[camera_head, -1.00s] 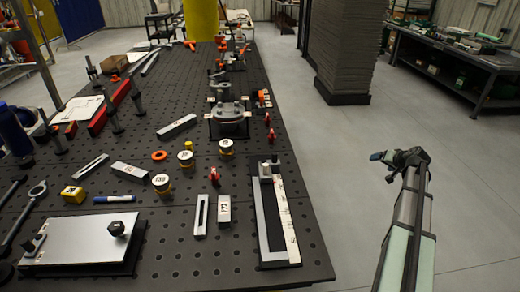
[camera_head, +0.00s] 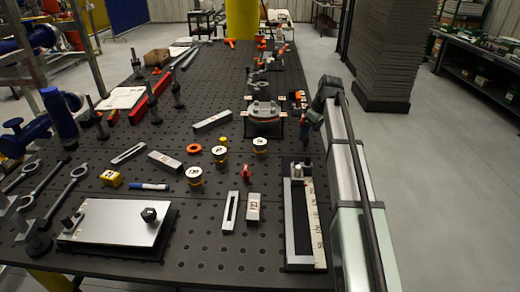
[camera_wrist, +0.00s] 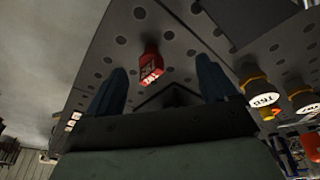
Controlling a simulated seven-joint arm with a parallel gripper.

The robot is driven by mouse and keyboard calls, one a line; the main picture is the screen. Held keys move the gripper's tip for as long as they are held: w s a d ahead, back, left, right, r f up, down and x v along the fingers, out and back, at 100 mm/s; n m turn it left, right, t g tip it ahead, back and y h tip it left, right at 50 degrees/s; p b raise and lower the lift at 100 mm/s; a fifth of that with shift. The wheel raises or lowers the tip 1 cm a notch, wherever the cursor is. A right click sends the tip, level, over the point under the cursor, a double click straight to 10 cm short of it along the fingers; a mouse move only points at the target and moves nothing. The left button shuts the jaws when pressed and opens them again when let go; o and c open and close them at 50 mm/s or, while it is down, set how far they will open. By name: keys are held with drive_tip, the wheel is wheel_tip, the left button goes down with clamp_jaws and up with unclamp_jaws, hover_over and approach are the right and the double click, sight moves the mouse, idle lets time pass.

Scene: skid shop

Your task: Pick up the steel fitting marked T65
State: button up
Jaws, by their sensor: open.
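No label reading T65 is clear in either view. Short round fittings with yellow bands and white labelled tops stand on the table: one in front (camera_head: 195,175), one in the middle (camera_head: 220,155) and one behind (camera_head: 260,147). In the wrist view, a yellow-banded fitting (camera_wrist: 258,88) has a tag like T68, and another (camera_wrist: 303,97) stands further right. My gripper (camera_head: 311,122) is over the table's right edge, right of the fittings. In the wrist view my gripper (camera_wrist: 160,66) is open and empty, with a red tagged piece (camera_wrist: 150,64) showing between its fingers.
The dark perforated table (camera_head: 215,250) carries grey bars, including a tagged block (camera_head: 253,207), near the fittings. A flanged part (camera_head: 264,112) stands behind. A ruler fixture (camera_head: 301,225) lies at the right edge.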

sight(260, 142)
drive_tip(key=s+a+r+n+g+h, duration=0.1)
drive_tip(key=s+a+r+n, duration=0.3)
drive_tip(key=a, duration=0.5)
drive_tip(key=s+a+r+n+g+h, duration=0.1)
drive_tip(key=a+r+n, duration=0.1)
drive_tip(key=a+r, duration=0.5)
drive_tip(key=f, duration=0.3)
drive_tip(key=a+f, duration=0.1)
drive_tip(key=f, duration=0.2)
drive_tip(key=a+f, duration=0.1)
drive_tip(key=f, duration=0.2)
drive_tip(key=shift+s+f, duration=0.2)
drive_tip(key=shift+s, duration=0.05)
drive_tip(key=shift+w+a+f, duration=0.1)
drive_tip(key=shift+a+f, duration=0.1)
drive_tip(key=shift+f, duration=1.4)
drive_tip(key=shift+w+a+f, duration=0.1)
drive_tip(key=shift+a+f, duration=0.1)
drive_tip(key=shift+f, duration=1.35)
drive_tip(key=c, duration=1.2)
drive_tip(key=shift+c, duration=0.2)
